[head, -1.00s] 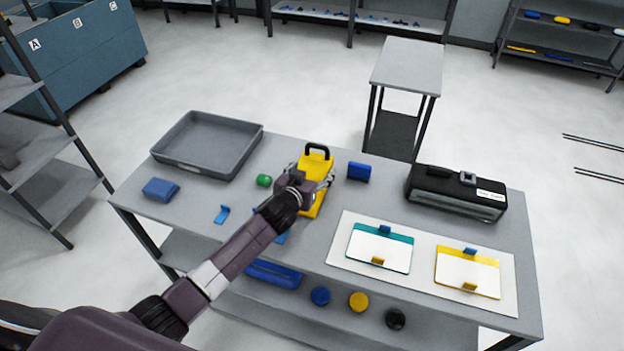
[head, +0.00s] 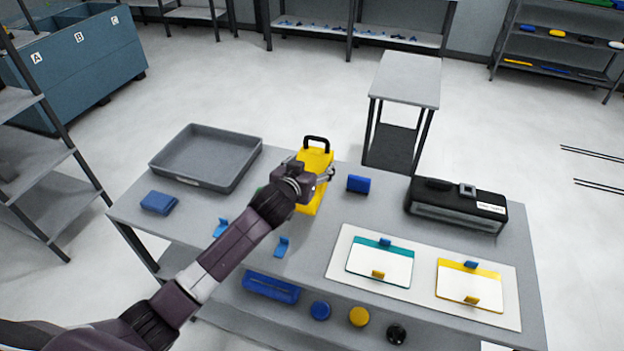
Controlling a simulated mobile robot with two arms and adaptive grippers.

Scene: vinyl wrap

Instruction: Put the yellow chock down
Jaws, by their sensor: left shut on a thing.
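The yellow chock (head: 316,160) has a black handle on top and is over the back middle of the grey table (head: 235,240). My left gripper (head: 316,178) is at the chock's near side and is shut on it, hiding part of its body. I cannot tell for sure whether the chock's underside touches the table. My right gripper is not in view.
A grey tray (head: 205,183) and a blue block (head: 158,203) are on the left. A blue block (head: 358,184) stands right of the chock, beside a black case (head: 457,211). A white board (head: 345,272) with two cards lies in front. A green item is mostly hidden by my arm.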

